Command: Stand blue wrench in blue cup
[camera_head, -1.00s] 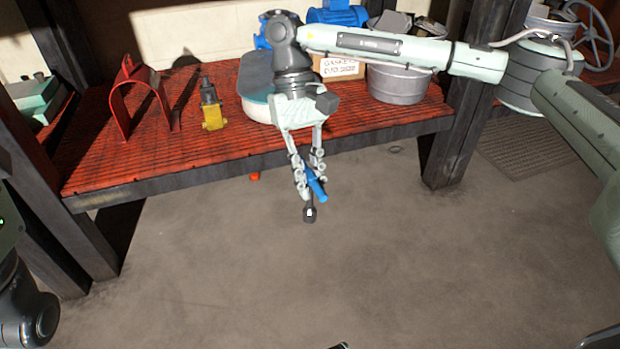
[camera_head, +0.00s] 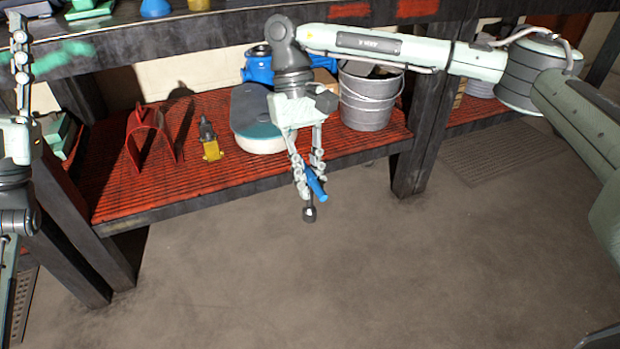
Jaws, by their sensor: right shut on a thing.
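My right gripper (camera_head: 307,180) is shut on the blue wrench (camera_head: 317,187), a tool with a blue handle and a dark round end (camera_head: 310,213) hanging lowest. The wrench is held tilted in front of the lower shelf, above the floor. My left gripper (camera_head: 20,45) points up at the left edge, in front of the upper bench; its fingers show edge-on, so its opening is unclear. A small blue object (camera_head: 155,8) on the upper bench is cut by the top edge; I cannot tell if it is the blue cup.
The red slatted lower shelf (camera_head: 107,195) holds a red bracket (camera_head: 137,140), a yellow and black part (camera_head: 211,147), an oval tub (camera_head: 262,140) and a metal bucket (camera_head: 368,105). The dark upper bench edge (camera_head: 215,38) runs above. The floor (camera_head: 330,280) is clear.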

